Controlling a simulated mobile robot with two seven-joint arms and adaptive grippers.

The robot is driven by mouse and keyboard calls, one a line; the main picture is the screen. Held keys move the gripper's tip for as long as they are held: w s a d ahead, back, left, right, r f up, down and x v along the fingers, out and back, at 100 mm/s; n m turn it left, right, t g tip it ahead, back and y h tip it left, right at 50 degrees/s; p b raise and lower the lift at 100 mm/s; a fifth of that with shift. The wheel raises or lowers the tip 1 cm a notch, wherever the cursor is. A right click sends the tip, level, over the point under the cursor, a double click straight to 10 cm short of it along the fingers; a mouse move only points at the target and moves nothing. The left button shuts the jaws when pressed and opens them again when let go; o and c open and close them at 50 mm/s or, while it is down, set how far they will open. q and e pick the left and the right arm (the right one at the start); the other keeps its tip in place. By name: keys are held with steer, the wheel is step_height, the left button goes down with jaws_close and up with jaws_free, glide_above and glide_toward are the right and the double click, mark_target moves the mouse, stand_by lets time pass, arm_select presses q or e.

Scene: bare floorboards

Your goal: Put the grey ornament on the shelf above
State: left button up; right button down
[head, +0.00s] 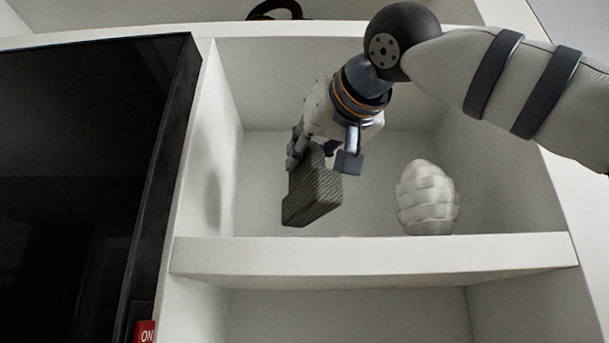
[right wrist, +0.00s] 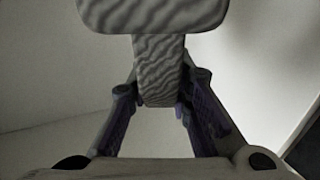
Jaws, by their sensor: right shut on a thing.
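The grey ornament (head: 313,192) is a ridged, blocky piece with a wavy surface. My right gripper (head: 318,153) is shut on its upper part and holds it, tilted, in front of or inside the middle compartment. It appears above the level of the shelf board (head: 370,258); I cannot tell how far its lower end is from the board. In the right wrist view the ornament (right wrist: 158,75) sits between the two fingers (right wrist: 158,105), its wide part beyond them. The upper shelf (head: 330,30) runs above the compartment. My left gripper is not in view.
A white layered, egg-shaped ornament (head: 427,198) stands on the same shelf board, right of the grey one. A dark object (head: 275,10) sits on the upper shelf. A black screen (head: 80,180) is at the left, with a red ON tag (head: 146,333) below.

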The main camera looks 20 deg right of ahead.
mark_target(304, 175)
steer(key=f, duration=0.2)
steer(key=shift+w+a+f, duration=0.2)
steer(key=shift+w+f, duration=0.05)
steer(key=shift+f, duration=0.15)
steer(key=shift+d+f, duration=0.1)
steer(key=shift+f, duration=0.3)
steer(key=shift+s, duration=0.1)
steer(key=shift+f, duration=0.1)
steer(key=c, duration=1.5)
jaws_free()
steer(key=shift+o, duration=0.2)
steer(key=s+d, duration=0.1)
steer(key=s, duration=1.1)
